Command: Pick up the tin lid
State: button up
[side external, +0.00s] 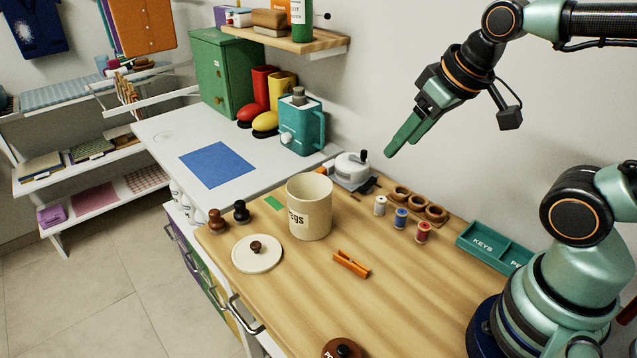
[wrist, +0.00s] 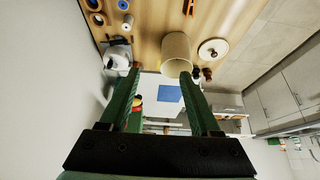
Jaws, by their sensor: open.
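The cream round tin lid (side external: 257,253) with a dark knob lies flat on the wooden worktop, left of the tin and near the worktop's left edge. It also shows in the wrist view (wrist: 213,50), at the upper right. The cream tin (side external: 310,210), with lettering ending in "gs", stands upright and open-topped beside it, apart from the lid. My gripper (side external: 401,145) is raised high above the back of the worktop, right of the tin and far from the lid. In the wrist view its two green fingers (wrist: 159,74) are spread apart with nothing between them.
An orange clothes peg (side external: 352,264) lies in front of the tin. Two dark pieces (side external: 240,211) stand behind the lid. Thread spools (side external: 401,218) and a teal tray (side external: 490,245) are at the right. A brown knobbed lid (side external: 343,348) is at the front edge. The worktop's middle is mostly clear.

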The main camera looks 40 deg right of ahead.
jog(key=n+g, duration=0.6)
jog(key=n, duration=0.8)
send_over(256, 244)
jog(key=f, duration=1.8)
jog(key=shift+w+d+f, duration=0.2)
jog(key=shift+w+f, duration=0.05)
jog(key=shift+w, duration=0.05)
jog(key=shift+s+a+f, duration=0.1)
jog(key=shift+s+f, duration=0.1)
jog(key=shift+f, duration=1.15)
jog(key=shift+s+a+f, duration=0.1)
jog(key=shift+s+f, duration=0.05)
jog(key=shift+f, duration=1.15)
grip_shut()
